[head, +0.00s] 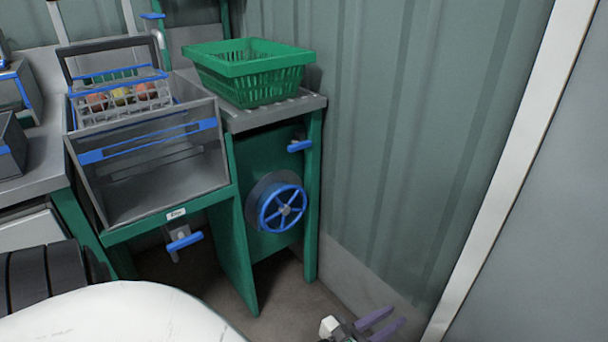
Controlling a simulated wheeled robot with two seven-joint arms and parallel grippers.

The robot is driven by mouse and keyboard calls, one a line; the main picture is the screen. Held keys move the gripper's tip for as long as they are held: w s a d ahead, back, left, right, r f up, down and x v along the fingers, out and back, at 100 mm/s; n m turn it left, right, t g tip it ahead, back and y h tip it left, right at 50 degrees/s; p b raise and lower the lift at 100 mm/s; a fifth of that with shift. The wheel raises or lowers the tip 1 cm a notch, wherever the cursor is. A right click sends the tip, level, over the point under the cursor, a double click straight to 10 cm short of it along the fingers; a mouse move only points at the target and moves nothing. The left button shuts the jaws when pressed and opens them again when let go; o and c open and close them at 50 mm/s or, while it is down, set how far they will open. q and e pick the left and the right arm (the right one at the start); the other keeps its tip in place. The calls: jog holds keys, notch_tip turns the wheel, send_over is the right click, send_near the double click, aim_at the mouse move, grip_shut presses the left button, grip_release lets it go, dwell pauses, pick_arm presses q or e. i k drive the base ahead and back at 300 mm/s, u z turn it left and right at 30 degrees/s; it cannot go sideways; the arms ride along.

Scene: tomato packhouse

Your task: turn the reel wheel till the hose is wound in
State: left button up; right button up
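The reel wheel (282,208) is a blue spoked wheel with a grey hub. It stands upright on the green panel below the right end of the bench. A dark round reel drum (256,194) shows partly behind it. I cannot make out any hose.
A green basket (250,66) stands on the slatted bench top above the wheel. A grey bin (150,184) and a crate of tomatoes (122,112) are left of it. Blue-handled valves (300,146) (184,242) are near the wheel. A corrugated wall (400,130) closes the right side.

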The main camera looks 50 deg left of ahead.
aim_at(284, 209)
jog(key=u, duration=0.45)
jog(key=i, duration=0.85)
jog(key=u, duration=0.8)
